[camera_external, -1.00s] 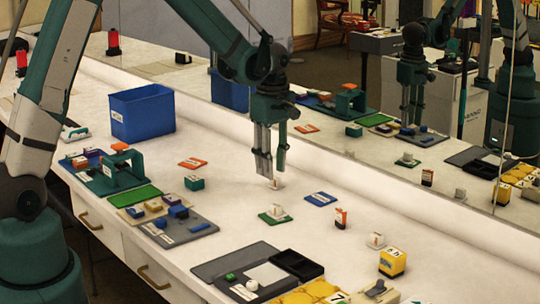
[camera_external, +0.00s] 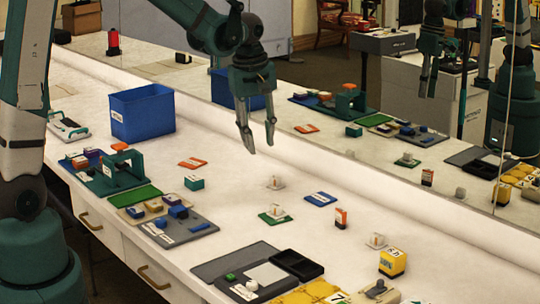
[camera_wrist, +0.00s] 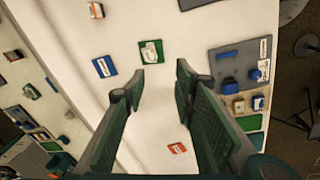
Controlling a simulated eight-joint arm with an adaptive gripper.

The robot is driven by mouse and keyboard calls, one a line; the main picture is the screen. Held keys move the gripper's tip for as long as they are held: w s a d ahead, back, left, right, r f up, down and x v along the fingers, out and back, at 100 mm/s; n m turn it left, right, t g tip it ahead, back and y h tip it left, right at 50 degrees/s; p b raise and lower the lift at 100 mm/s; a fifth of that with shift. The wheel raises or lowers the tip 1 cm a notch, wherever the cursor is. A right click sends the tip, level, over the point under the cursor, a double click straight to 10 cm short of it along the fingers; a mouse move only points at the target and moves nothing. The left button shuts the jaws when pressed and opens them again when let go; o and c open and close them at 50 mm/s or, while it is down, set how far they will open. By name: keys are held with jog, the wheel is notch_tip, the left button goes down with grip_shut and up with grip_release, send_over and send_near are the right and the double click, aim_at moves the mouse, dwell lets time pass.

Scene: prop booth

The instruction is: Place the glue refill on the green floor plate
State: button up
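The green floor plate (camera_external: 285,218) lies flat at mid bench, with a small white piece (camera_external: 276,210) on it. In the wrist view the plate (camera_wrist: 143,62) shows beyond my fingertips, with the white piece (camera_wrist: 150,50) on it. A similar white piece (camera_external: 275,182) stands on the bench behind the plate; a third (camera_external: 376,240) is nearer the front right. The labels are too small to tell which is the glue refill. My gripper (camera_external: 260,145) is open and empty, raised above the bench behind the plate. It also shows open in the wrist view (camera_wrist: 158,80).
A blue plate (camera_external: 320,199) and an orange plate (camera_external: 193,163) lie nearby. A teal block (camera_external: 194,183), a red-and-white piece (camera_external: 341,217) and a yellow box (camera_external: 392,262) stand around. A blue bin (camera_external: 142,113) is at left. A mirror runs along the back.

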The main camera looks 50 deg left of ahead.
jog(key=s+d+r+m+t, duration=0.1)
jog(key=s+r+m, duration=0.35)
jog(key=s, duration=0.35)
jog(key=s+d+r+m+t, duration=0.2)
jog(key=s+r+m, duration=0.1)
jog(key=s+r, duration=0.35)
jog(key=s+d+m+t, duration=0.1)
jog(key=s+m, duration=0.5)
jog(key=s, duration=0.7)
jog(key=shift+s+m+t, duration=0.35)
jog(key=shift+t, duration=0.45)
jog(key=shift+d, duration=0.1)
